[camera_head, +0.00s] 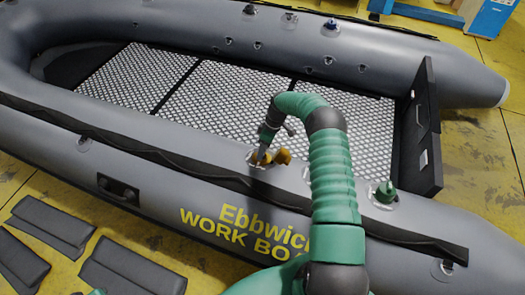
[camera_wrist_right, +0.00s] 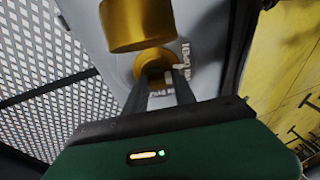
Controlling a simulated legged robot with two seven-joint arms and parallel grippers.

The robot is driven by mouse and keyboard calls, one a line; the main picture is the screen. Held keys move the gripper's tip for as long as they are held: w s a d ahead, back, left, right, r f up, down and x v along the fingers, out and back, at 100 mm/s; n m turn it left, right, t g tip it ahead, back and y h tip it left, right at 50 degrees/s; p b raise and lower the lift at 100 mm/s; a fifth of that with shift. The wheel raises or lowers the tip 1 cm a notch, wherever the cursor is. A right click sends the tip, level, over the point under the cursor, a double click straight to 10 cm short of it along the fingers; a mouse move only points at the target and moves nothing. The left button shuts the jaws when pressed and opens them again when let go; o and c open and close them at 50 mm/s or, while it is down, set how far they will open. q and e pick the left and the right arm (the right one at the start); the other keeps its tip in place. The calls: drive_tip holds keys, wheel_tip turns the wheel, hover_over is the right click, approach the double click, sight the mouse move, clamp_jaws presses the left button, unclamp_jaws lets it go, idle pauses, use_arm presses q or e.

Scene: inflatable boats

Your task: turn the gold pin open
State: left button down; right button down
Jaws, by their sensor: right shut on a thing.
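The gold pin (camera_head: 260,159) sits in a fitting on top of the boat's near grey tube, beside a gold cap (camera_head: 284,156). In the right wrist view the gold pin (camera_wrist_right: 154,64) is a round gold piece in a pale plate with lettering. The larger gold cap (camera_wrist_right: 137,22) stands just beyond it. My right gripper (camera_head: 262,151) reaches down to the pin; in the wrist view its dark fingers (camera_wrist_right: 170,78) are shut on the pin, partly covering it. My left gripper is out of view.
A green-capped fitting (camera_head: 384,192) stands on the near tube to the right. Several small fittings line the far tube. The boat's floor (camera_head: 215,88) is patterned and clear. Several grey pads (camera_head: 130,265) lie on the yellow floor at lower left. A dark transom (camera_head: 425,130) stands at right.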

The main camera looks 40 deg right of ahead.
drive_tip(key=shift+d, duration=0.2)
drive_tip(key=c, duration=1)
unclamp_jaws()
drive_tip(key=p+v, duration=0.3)
drive_tip(key=v, duration=1.3)
drive_tip(key=shift+d+r+p, duration=0.2)
drive_tip(key=shift+r+p, duration=0.1)
drive_tip(key=shift+p, duration=0.05)
drive_tip(key=shift+a, duration=0.1)
